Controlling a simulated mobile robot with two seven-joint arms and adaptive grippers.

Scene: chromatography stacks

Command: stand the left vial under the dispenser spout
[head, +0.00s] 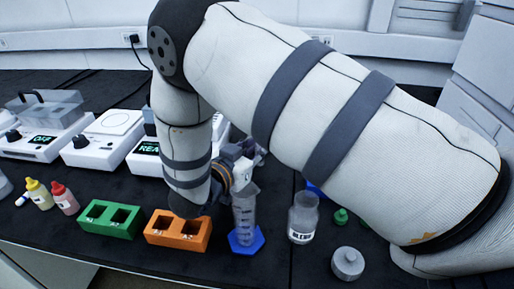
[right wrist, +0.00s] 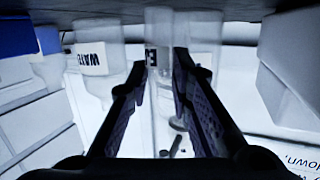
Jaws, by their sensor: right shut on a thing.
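My right gripper (head: 240,165) is behind my right forearm in the head view, above and behind the graduated cylinder. In the right wrist view its two fingers (right wrist: 163,66) are close on either side of a clear vial (right wrist: 152,57) with a white label, partly readable as "E". The gripper is shut on this vial. The unit with a green "REA..." display (head: 149,148) stands left of my forearm, which hides much of it. No dispenser spout can be made out. My left gripper is not in view.
A green rack (head: 108,233) and an orange rack (head: 178,247) stand in front. A graduated cylinder on a blue base (head: 246,246), a labelled bottle (head: 302,222) and a grey weight-like object (head: 347,263) stand right. Two dropper bottles (head: 40,195) stand left. A "WATE..." bottle (right wrist: 93,60) is beside the gripper.

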